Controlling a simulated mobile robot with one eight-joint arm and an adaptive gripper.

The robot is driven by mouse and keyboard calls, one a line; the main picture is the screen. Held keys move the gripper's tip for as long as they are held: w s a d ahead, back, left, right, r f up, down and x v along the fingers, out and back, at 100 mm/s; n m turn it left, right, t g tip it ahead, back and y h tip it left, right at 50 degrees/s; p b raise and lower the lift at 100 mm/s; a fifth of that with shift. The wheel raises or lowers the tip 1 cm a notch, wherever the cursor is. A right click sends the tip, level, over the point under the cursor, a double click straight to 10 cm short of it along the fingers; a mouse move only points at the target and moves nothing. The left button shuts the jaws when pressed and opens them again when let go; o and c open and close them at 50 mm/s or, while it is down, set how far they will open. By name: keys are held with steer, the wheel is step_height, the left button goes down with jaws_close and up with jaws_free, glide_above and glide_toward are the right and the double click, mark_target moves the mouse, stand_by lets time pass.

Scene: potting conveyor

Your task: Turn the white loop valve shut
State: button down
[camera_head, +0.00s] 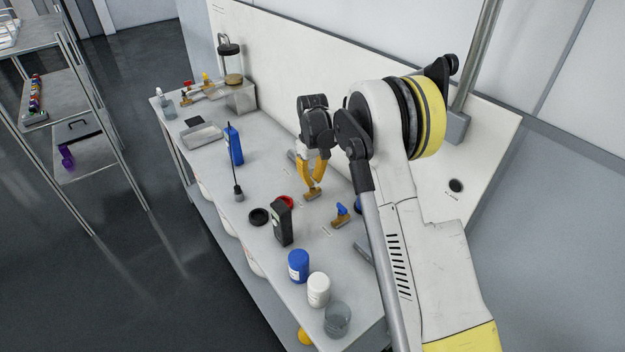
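My gripper (312,188) points down over the middle of the bench, with its yellow fingers drawn in toward each other. Its tips are right at a small brass valve body (313,196) on the bench top. No white loop handle can be made out there; the fingers cover the top of this valve. Whether the fingers touch or hold a handle is too small to tell. A valve with a blue handle (342,209) stands to the right, and a red round handle (285,202) shows to the left.
A black boxy device (282,222) and a black round piece (259,216) stand close by on the left. A blue jar (299,265), a white jar (318,289) and a glass beaker (337,319) stand at the near end. A blue bottle (234,145) stands farther back.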

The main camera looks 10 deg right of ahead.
mark_target(313, 179)
steer(key=c, duration=1.5)
jaws_free()
step_height(313, 179, up, 12)
